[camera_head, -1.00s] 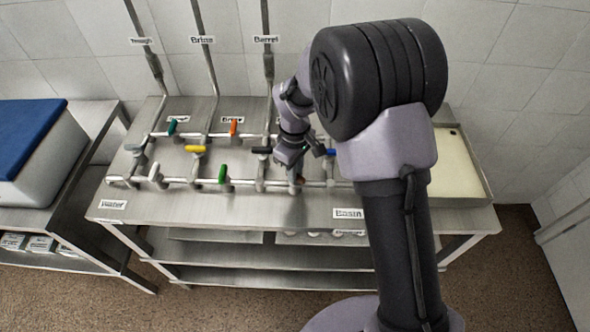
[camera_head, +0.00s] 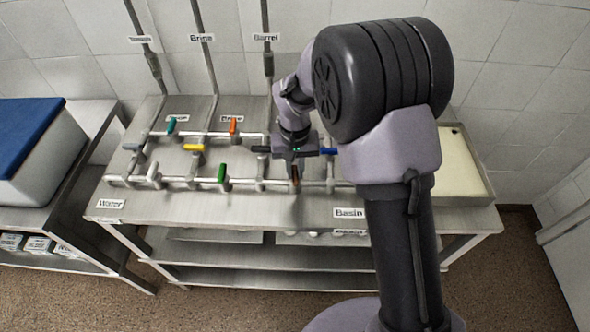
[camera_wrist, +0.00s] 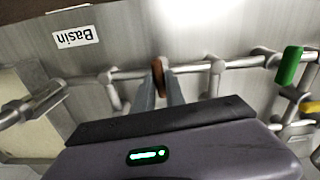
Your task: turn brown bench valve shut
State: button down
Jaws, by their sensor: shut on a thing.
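The brown valve handle (camera_wrist: 157,76) sits on the front pipe run of the steel bench. In the wrist view it is upright in the picture, crosswise to the pipe. My gripper (camera_wrist: 161,84) is shut on it, one finger on each side. In the head view my gripper (camera_head: 296,178) reaches down to the front pipe, and only a small part of the brown handle (camera_head: 295,172) shows between its fingers.
A green handle (camera_head: 222,173) and a white handle (camera_head: 153,171) are left on the same pipe. Yellow (camera_head: 194,148), black (camera_head: 261,149) and blue (camera_head: 328,151) handles stand close behind. A pale basin (camera_head: 459,170) is at the right. The bench's front strip is clear.

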aim_at(295, 173)
jog(key=shift+m, duration=0.6)
jog(key=c, duration=1.4)
grip_release()
notch_tip(295, 173, up, 18)
jog(key=p, duration=0.5)
jog(key=shift+f, duration=0.25)
